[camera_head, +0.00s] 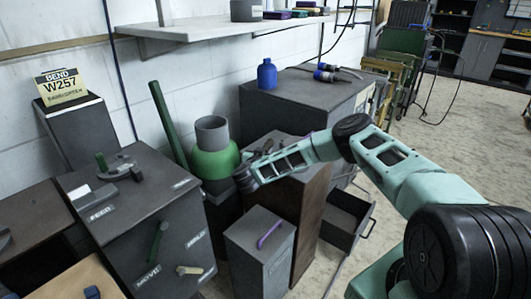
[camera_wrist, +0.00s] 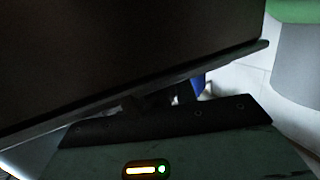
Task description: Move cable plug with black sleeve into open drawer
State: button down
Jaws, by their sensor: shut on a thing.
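Two blue-and-dark cable plugs (camera_head: 325,73) with a dark cable lie on top of the dark cabinet at the upper middle of the head view. I cannot tell which has a black sleeve. The open drawer (camera_head: 343,219) juts from the cabinet's lower front, its inside dark and apparently empty. My gripper (camera_head: 257,151) is above the brown-sided pedestal, left of the plugs and next to the green vase, well apart from the open drawer. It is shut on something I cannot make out. In the wrist view its fingertips and what they hold are hidden in shadow.
The green vase (camera_head: 213,165) with a grey neck stands close left of my gripper. A blue bottle (camera_head: 267,76) stands on the cabinet. A grey box (camera_head: 262,248) with a purple handle stands below. A large dark surface (camera_wrist: 120,55) fills much of the wrist view. Floor at right is open.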

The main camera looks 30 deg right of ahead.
jog(key=c, duration=1.1)
grip_release()
